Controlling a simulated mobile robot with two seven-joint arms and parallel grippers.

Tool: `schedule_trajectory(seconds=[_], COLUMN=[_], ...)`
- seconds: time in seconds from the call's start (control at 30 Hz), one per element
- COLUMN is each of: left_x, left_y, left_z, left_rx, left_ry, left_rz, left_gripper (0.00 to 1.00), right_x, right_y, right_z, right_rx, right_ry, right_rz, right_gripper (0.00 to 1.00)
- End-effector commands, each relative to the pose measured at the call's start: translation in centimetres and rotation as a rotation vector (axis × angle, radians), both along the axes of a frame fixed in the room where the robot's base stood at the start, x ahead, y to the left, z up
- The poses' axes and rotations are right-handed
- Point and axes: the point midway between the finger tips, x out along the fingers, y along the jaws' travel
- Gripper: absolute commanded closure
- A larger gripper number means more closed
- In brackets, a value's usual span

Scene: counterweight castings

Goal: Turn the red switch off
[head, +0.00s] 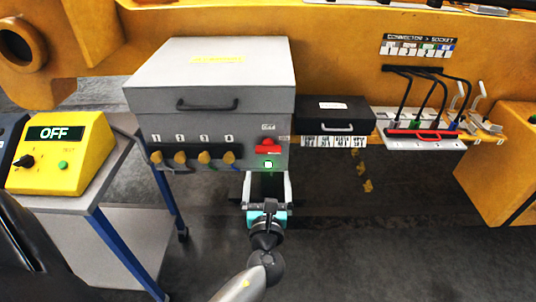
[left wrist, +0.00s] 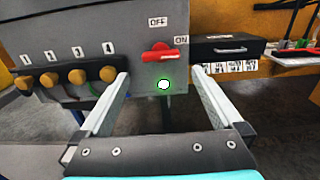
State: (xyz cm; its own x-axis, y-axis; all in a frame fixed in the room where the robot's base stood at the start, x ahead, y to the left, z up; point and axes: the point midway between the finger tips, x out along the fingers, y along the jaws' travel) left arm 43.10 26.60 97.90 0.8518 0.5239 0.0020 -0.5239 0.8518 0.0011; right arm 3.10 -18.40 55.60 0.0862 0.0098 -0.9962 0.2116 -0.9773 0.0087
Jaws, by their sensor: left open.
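The red switch (head: 267,147) is on the front of the grey box (head: 205,120), at its right side. In the left wrist view the red switch (left wrist: 163,54) has its lever lying sideways, pointing right to the ON label (left wrist: 181,40). The OFF label (left wrist: 158,22) is above it. A lamp (left wrist: 164,85) below it glows white with a green rim. My left gripper (head: 267,177) is open and empty, just below and in front of the switch. Its fingers (left wrist: 160,80) are spread to either side, with the switch between and above the tips. My right gripper does not show.
Several orange knobs (head: 204,157) sit left of the switch on the same face. A black case (head: 335,112) and a panel with cables (head: 425,143) stand to the right. A yellow box (head: 60,155) reading OFF sits on a blue-legged cart (head: 110,235) at left.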

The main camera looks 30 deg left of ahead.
Motion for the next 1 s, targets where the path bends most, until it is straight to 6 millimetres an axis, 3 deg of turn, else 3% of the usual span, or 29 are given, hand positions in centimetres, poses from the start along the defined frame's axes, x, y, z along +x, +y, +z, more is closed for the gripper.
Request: schedule_trajectory(seconds=[0.3, 0.5, 0.93, 1.0], left_x=[5.2, 7.2, 8.0, 8.0], left_y=[3.2, 4.4, 4.9, 4.9], left_z=[0.0, -0.1, -0.1, -0.1], left_rx=[0.000, -0.001, -0.002, -0.002], left_ry=[-0.001, 0.001, 0.001, 0.001], left_rz=[-0.001, -0.001, -0.001, -0.001], left_gripper=[0.00, 0.00, 0.00, 0.06], right_x=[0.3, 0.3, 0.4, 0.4], right_y=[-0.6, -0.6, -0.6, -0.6], right_z=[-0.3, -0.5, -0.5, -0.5], right_rx=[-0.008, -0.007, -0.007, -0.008], right_ry=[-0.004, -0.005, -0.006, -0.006], right_rz=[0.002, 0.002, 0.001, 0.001], right_gripper=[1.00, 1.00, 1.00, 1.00])
